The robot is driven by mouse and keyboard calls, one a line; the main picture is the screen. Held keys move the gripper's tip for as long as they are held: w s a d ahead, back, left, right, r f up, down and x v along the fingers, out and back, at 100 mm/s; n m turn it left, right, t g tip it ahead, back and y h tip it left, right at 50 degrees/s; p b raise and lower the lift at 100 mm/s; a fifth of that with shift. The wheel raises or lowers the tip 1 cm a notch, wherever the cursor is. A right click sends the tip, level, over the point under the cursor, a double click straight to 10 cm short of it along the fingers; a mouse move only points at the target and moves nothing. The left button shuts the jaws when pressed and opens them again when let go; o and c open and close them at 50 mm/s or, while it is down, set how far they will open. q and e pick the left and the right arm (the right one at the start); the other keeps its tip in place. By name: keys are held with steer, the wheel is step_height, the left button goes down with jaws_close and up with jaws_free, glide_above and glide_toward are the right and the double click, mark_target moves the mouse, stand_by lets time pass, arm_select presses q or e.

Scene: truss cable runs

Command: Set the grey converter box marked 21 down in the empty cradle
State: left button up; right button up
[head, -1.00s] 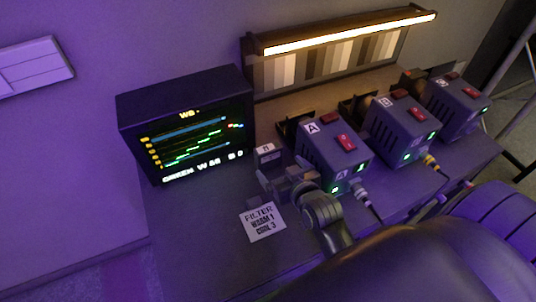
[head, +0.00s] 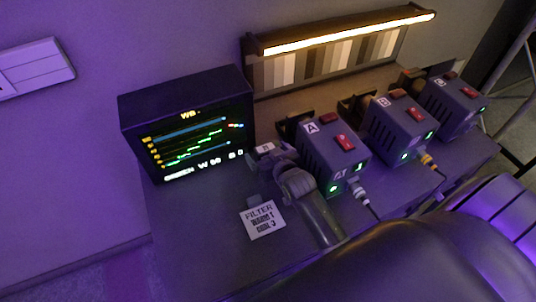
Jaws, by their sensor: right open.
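I see no box marked 21 and no empty cradle in the head view. My right gripper (head: 268,159) is open over the table, right of the monitor's lower corner and left of the grey box marked A (head: 332,155). A small dark block with a white label (head: 265,148) is at its fingertips, partly hidden by the gripper; I cannot tell whether they touch. My left gripper is not in view.
A monitor (head: 190,130) stands at the left. A box marked B (head: 400,127) and a third box (head: 453,106) stand right of box A, with cables at their fronts. A filter card (head: 262,220) lies near the gripper. A lit lamp bar (head: 350,33) is behind.

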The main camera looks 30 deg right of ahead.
steer(key=c, duration=1.1)
steer(key=shift+c, duration=0.7)
steer(key=shift+r, duration=0.1)
